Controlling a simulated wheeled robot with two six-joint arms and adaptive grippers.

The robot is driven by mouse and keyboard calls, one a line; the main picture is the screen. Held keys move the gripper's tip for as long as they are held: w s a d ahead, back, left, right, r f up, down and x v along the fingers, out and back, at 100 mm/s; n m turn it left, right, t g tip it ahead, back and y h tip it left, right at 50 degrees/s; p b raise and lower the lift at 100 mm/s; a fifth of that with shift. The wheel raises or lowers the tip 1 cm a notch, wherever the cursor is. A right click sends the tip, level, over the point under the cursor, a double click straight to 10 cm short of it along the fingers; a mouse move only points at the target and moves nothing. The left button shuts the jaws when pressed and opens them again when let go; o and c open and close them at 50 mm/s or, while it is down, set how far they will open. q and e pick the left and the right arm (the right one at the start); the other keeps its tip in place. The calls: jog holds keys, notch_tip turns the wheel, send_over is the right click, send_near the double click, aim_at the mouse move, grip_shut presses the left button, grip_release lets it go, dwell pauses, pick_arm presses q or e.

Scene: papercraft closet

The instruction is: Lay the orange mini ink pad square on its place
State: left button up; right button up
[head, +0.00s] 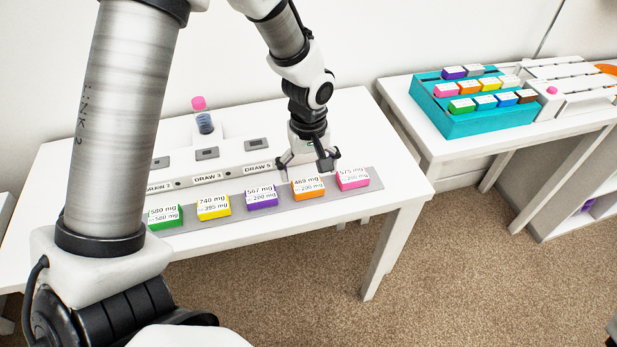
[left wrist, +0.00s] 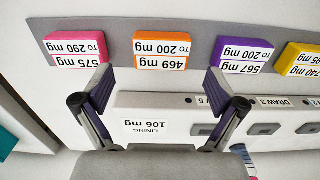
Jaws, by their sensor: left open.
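The orange mini ink pad (head: 307,187) lies on a grey strip (head: 223,212) on the white table, between the purple pad (head: 261,197) and the pink pad (head: 352,178). Its label reads 469 mg to 200 mg. My left gripper (head: 308,168) is open just behind and above the orange pad. In the left wrist view the orange pad (left wrist: 164,48) shows beyond and between the two spread fingertips (left wrist: 160,85), with nothing between them. Whether the pad sits exactly square on its place is hard to tell. My right gripper is not in view.
Green (head: 165,217) and yellow (head: 213,206) pads lie farther left on the strip. Behind it runs a rail with DRAW labels (head: 208,178). A pink-topped bottle (head: 203,115) stands at the back. A teal tray (head: 470,122) of several coloured pads sits on the right table.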

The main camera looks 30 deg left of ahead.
aim_at(308, 184)
pick_arm(q)
notch_tip(308, 184, up, 9)
jog(key=shift+f, duration=0.2)
jog(key=shift+s, duration=0.1)
